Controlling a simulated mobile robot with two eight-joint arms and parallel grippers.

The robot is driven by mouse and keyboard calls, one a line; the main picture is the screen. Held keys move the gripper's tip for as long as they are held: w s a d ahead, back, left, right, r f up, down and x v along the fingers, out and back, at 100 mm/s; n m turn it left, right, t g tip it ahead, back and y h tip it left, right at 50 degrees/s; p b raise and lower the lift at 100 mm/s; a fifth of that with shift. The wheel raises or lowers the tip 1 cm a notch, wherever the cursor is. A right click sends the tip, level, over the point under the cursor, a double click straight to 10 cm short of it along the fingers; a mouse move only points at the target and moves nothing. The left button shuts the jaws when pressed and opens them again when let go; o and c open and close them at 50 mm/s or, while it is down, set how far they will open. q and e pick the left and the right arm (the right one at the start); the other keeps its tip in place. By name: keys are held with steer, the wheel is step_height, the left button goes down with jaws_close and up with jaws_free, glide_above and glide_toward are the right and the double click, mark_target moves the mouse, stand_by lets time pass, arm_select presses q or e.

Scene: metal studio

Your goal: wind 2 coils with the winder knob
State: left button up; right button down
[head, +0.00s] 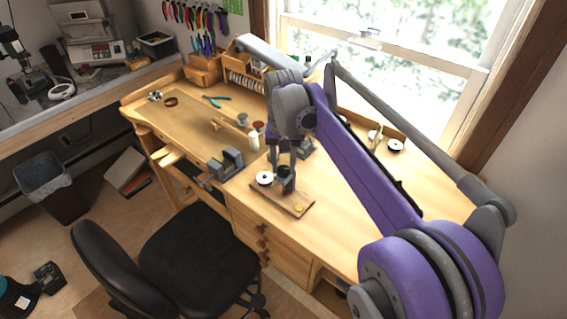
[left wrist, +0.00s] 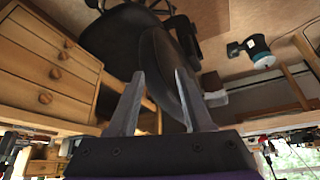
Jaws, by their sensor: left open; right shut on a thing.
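The winder stands on a brown wooden board (head: 290,201) at the bench's front edge in the head view. It has a dark upright block (head: 287,186), with a white spool (head: 264,178) at its left and a small yellow disc (head: 299,208) near the board's front. My right gripper (head: 283,168) reaches down from above, its fingers at the top of the dark block. It is shut on the winder knob, which the fingers mostly hide. My left gripper (left wrist: 160,75) shows only in the left wrist view, open and empty, away from the winder.
A grey vise-like block (head: 226,165) stands left of the winder. Teal-handled pliers (head: 216,100) lie farther back. A second white spool (head: 396,146) is at the right by the window. A black chair (head: 195,250) stands before the bench; it fills much of the left wrist view (left wrist: 135,45).

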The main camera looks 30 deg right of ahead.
mark_target(283, 169)
steer(key=m, duration=0.5)
steer(key=shift+m, duration=0.3)
arm_select(q)
steer(key=shift+w+r, duration=0.15)
steer(key=shift+r, duration=0.25)
arm_select(e)
steer(key=shift+m, duration=2.1)
steer(key=shift+c, duration=2.3)
jaws_free()
arm_select(q)
steer(key=shift+w+r+p, duration=0.3)
steer(key=shift+r+p, duration=0.3)
arm_select(e)
step_height(283, 169, up, 11)
steer(key=shift+f, duration=0.1)
